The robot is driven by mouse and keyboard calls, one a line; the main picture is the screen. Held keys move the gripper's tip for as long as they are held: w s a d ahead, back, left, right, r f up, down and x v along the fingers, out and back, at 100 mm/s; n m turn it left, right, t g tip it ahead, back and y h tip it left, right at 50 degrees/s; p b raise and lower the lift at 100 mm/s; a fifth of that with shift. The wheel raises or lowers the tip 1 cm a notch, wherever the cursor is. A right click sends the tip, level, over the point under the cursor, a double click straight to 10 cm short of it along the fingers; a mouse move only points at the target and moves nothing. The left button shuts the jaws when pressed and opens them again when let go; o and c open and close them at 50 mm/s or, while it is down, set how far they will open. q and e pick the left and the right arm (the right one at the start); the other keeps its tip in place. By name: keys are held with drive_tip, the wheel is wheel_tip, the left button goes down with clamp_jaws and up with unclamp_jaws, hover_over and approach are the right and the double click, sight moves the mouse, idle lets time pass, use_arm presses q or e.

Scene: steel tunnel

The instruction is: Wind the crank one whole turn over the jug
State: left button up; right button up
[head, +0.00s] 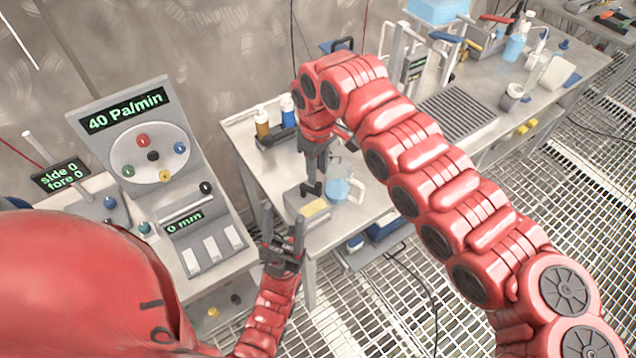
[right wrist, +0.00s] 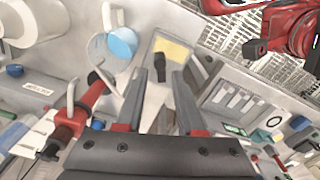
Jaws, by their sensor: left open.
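A small metal unit with a yellow pad (head: 314,208) and a black upright handle (head: 312,188), which looks like the crank, stands at the table's near left end. In the right wrist view the black handle (right wrist: 160,70) shows between and just beyond my fingertips. The clear jug (head: 343,186) with blue liquid stands right beside the unit; it also shows in the right wrist view (right wrist: 121,43). My right gripper (head: 318,174) points down over the handle, fingers apart; contact cannot be told. My left gripper (head: 283,228) is open and empty, in front of the table edge, below the unit.
Amber (head: 262,123) and blue-white (head: 288,110) bottles stand behind the unit. A ribbed dark plate (head: 457,110) and lab ware fill the table farther right. Grated floor (head: 370,325) lies below.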

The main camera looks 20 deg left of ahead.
wheel_tip(320, 180, up, 12)
drive_tip(key=shift+f, duration=0.2)
idle(0.5)
